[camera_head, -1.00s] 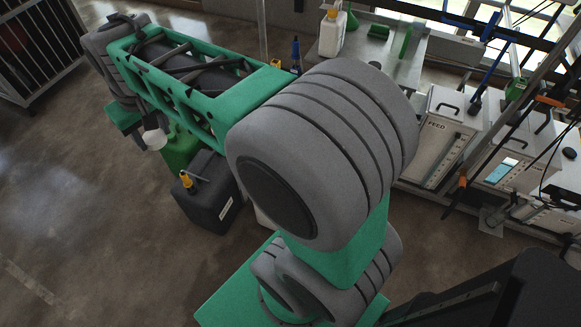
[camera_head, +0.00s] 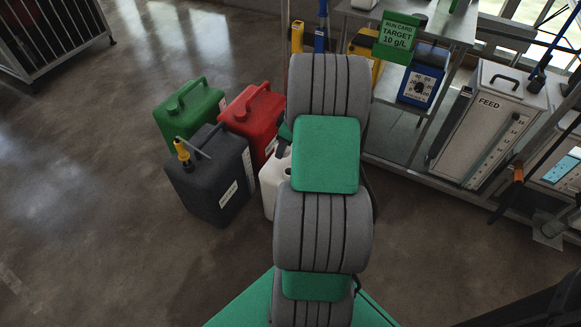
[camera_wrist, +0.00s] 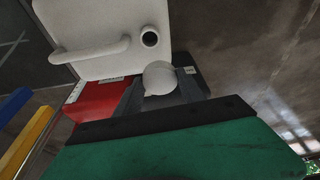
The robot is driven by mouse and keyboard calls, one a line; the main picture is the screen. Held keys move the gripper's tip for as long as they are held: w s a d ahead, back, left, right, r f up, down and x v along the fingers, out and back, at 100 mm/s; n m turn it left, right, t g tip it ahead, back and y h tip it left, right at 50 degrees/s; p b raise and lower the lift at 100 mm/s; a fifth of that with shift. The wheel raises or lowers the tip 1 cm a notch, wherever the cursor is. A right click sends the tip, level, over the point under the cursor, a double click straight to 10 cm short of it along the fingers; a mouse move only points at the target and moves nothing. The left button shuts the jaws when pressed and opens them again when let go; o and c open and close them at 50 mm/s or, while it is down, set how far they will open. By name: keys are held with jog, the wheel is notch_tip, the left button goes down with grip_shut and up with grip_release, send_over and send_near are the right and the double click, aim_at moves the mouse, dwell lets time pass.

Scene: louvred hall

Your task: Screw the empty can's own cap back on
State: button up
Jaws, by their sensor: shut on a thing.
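The white can (camera_head: 270,185) stands on the floor, partly hidden behind my arm in the head view. In the wrist view the white can (camera_wrist: 85,22) shows its handle and a dark, open, uncapped mouth (camera_wrist: 149,39). My gripper (camera_wrist: 160,84) is shut on a round white cap (camera_wrist: 160,76). The cap appears just below the mouth in the wrist picture, apart from it; its height above the can is hard to judge. In the head view my gripper (camera_head: 284,143) is mostly hidden behind my arm, and the cap cannot be made out.
A red can (camera_head: 253,112), a green can (camera_head: 188,110) and a black can (camera_head: 212,178) with a yellow-topped fitting (camera_head: 182,150) stand close by. A steel bench (camera_head: 395,140) and a FEED box (camera_head: 490,118) are to the right.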

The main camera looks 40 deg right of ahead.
notch_tip(320, 180, down, 10)
jog(key=s+d+b, duration=0.1)
jog(key=b, duration=0.4)
jog(key=shift+d, duration=0.3)
jog(key=shift+s+f+b, duration=0.2)
jog(key=shift+f+b, duration=0.35)
jog(key=shift+f, duration=0.5)
dwell(0.9)
jog(key=o, duration=1.4)
jog(key=shift+c, duration=0.2)
jog(key=shift+r, duration=0.1)
notch_tip(320, 180, up, 5)
jog(key=p, duration=0.3)
jog(key=shift+p, duration=0.3)
jog(key=shift+c, duration=0.3)
